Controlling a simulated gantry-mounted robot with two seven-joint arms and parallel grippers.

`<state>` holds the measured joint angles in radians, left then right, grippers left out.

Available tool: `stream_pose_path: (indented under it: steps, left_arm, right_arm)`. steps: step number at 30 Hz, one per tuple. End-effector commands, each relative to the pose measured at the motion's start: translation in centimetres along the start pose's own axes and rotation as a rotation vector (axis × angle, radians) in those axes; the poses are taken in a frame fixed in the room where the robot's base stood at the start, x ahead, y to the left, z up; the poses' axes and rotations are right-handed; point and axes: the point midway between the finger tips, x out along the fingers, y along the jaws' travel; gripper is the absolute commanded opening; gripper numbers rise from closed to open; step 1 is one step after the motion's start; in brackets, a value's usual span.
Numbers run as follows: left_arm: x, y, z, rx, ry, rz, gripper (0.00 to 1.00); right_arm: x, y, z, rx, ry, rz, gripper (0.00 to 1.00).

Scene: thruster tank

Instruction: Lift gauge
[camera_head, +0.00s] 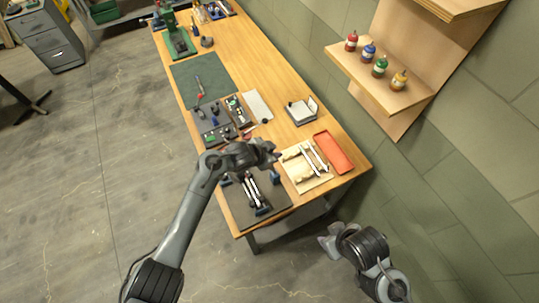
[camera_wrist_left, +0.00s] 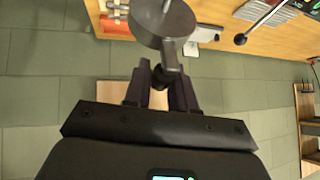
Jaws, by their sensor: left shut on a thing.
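The gauge (camera_wrist_left: 163,24) shows in the left wrist view as a round grey disc with a narrow stem below it. My left gripper (camera_wrist_left: 162,78) is shut on the stem, with one dark finger on each side. In the head view my left gripper (camera_head: 272,152) is over the near part of the workbench; the gauge is too small and too covered there to make out clearly. My right gripper (camera_head: 330,240) is off the bench's near right end, over the floor; its finger opening cannot be made out.
Below my left gripper lies a dark mat (camera_head: 272,217) with metal rods on blue-ended supports. Beside it are a pale wooden tray (camera_head: 318,183) and an orange tray (camera_head: 336,151). A wall shelf (camera_head: 414,97) holds several bottles. A green mat (camera_head: 185,72) lies farther back.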

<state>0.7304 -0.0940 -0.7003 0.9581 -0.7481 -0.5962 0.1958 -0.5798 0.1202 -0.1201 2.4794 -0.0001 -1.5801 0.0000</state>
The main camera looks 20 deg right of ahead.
Motion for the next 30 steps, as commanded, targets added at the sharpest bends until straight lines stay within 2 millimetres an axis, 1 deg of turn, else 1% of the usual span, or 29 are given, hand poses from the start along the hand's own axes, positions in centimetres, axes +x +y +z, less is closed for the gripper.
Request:
stream_pose_path:
  steps: [6, 20, 21, 24, 30]
  left_arm:
    - [0.45, 0.02, 0.11, -0.011, -0.005, -0.004, 0.0]
    - [0.58, 0.06, 0.34, -0.014, -0.009, -0.003, 0.0]
    - [0.59, 0.07, 0.36, -0.014, -0.009, -0.003, 0.3]
    - [0.54, 0.02, 0.28, -0.013, -0.008, -0.004, 0.44]
    - [0.43, -0.09, 0.11, -0.012, -0.006, -0.005, 0.44]
  right_arm:
    - [0.11, -0.1, 0.02, 0.004, 0.0, -0.003, 0.43]
    - [0.13, -0.07, 0.04, 0.003, 0.0, -0.002, 0.43]
    - [0.13, -0.07, 0.05, 0.003, 0.0, -0.002, 0.43]
    - [0.13, -0.01, 0.06, 0.0, 0.0, 0.0, 0.43]
    - [0.1, 0.13, 0.1, -0.005, -0.001, 0.004, 0.43]
